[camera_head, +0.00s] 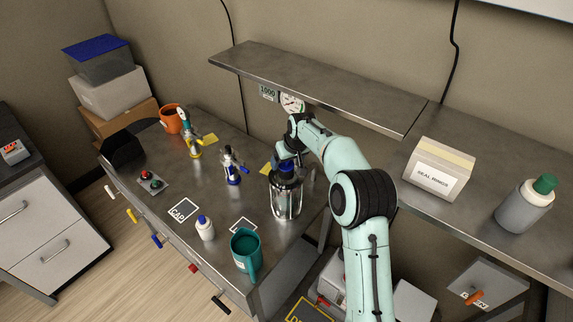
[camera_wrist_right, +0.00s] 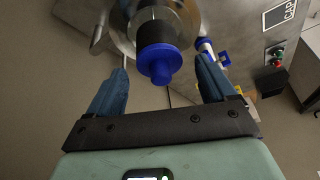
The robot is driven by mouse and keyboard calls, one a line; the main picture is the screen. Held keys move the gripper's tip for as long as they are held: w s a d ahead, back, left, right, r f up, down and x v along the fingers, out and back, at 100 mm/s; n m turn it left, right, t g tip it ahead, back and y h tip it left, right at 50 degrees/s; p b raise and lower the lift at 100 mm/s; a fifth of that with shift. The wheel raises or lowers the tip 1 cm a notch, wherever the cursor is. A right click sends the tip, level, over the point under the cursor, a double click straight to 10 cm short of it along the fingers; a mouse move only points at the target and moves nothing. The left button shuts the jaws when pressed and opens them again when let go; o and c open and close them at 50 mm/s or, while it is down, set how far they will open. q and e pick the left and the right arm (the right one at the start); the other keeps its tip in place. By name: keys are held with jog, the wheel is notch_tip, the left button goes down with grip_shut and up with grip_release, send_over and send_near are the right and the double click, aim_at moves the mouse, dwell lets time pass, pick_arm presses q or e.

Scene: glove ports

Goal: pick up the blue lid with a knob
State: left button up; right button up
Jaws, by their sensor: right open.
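The blue lid with a knob (camera_wrist_right: 160,62) shows in the right wrist view, its round knob facing the camera, on top of a shiny clear or metal vessel (camera_wrist_right: 118,35). In the head view the vessel (camera_head: 286,203) stands upright on the steel bench, and the blue lid (camera_head: 287,168) is partly hidden by my right gripper (camera_head: 286,162). In the wrist view my right gripper (camera_wrist_right: 162,68) is open, one blue finger on each side of the knob, with gaps visible on both sides. My left gripper is not in view.
A teal mug (camera_head: 246,252) and a white bottle with a blue cap (camera_head: 205,228) stand near the vessel. A blue-handled valve (camera_head: 232,166) is left of it. A steel shelf (camera_head: 320,84) overhangs behind.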

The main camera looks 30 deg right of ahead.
jog(key=shift+w+x, duration=0.2)
jog(key=shift+x, duration=0.75)
jog(key=shift+s, duration=0.15)
jog(key=shift+r, duration=0.1)
jog(key=shift+c, duration=0.9)
jog(key=c, duration=1.2)
